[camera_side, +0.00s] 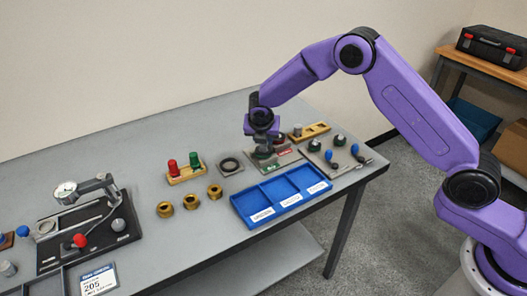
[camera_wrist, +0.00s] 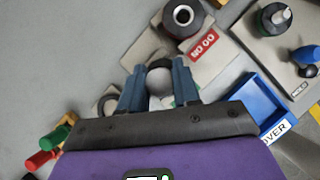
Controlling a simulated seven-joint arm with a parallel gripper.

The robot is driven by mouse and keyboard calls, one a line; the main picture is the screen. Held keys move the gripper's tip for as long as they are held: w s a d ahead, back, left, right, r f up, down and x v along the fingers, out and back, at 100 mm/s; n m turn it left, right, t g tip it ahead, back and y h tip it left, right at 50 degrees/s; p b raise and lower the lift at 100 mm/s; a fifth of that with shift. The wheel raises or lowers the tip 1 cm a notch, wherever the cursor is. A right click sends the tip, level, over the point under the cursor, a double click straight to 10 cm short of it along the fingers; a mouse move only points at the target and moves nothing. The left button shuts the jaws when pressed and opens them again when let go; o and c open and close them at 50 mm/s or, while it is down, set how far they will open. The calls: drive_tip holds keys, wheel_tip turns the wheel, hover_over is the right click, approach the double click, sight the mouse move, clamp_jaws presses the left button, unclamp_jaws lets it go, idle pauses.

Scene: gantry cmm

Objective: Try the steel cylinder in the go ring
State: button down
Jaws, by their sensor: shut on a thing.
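My gripper (camera_wrist: 158,92) is shut on the steel cylinder (camera_wrist: 159,79), whose rounded grey top shows between the two blue-grey fingers in the wrist view. In the side view my gripper (camera_side: 263,148) is low over the gauge plate (camera_side: 283,161) and hides the cylinder. The dark no-go ring (camera_wrist: 183,17) stands beyond the fingers, with its red NO GO label (camera_wrist: 202,44) beside it. A small green patch shows by the right finger. The go ring is hidden beneath my gripper, so I cannot tell whether the cylinder is in it.
A blue three-compartment tray (camera_side: 241,209) lies in front of the gauge plate. A board with blue-handled gauges (camera_side: 329,155) is at right. A dark ring on a square plate (camera_side: 230,163) and a block with red and green handles (camera_side: 184,175) are at left. Several brass rings (camera_side: 190,202) stand nearby.

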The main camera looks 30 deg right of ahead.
drive_tip(key=shift+r, duration=0.1)
idle(0.3)
drive_tip(key=shift+r, duration=2.5)
